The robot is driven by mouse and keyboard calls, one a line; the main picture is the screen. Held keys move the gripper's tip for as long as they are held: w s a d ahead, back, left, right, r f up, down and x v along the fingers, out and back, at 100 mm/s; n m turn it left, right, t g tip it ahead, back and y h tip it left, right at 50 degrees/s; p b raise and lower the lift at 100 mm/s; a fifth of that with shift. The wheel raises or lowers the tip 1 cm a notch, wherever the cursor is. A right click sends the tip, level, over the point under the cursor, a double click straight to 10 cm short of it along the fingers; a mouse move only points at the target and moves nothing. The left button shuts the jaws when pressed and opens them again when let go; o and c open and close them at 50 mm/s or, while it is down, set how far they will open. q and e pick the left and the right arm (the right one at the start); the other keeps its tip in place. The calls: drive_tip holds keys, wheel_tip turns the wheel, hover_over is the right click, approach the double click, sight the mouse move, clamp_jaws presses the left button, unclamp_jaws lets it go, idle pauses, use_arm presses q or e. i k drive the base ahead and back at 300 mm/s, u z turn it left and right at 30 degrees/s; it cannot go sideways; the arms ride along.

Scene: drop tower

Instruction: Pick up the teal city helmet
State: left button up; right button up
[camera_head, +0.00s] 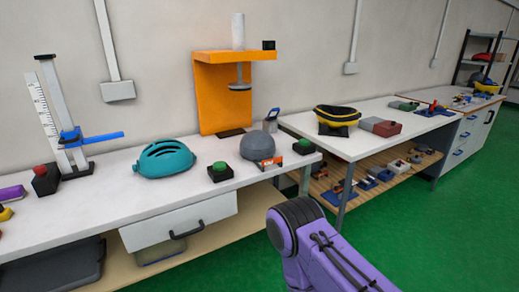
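The teal city helmet (164,158) sits on the white bench top, left of the picture's middle. It is a rounded shell with long vent slots, and nothing touches it from above. A purple link of one of my arms shows at the bottom right, well apart from the helmet. Neither of my grippers is in the picture, so I cannot see their fingers.
A height gauge with a blue arm (92,139) stands left of the helmet. A green button box (220,171), a grey dome (257,145) and an orange stand (213,97) are to its right. The bench (105,213) is clear in front. A yellow-black helmet (337,116) rests on the farther bench.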

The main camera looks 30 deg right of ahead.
sight(163, 157)
drive_tip(key=z, duration=0.15)
drive_tip(key=i, duration=1.15)
drive_tip(key=u, duration=0.55)
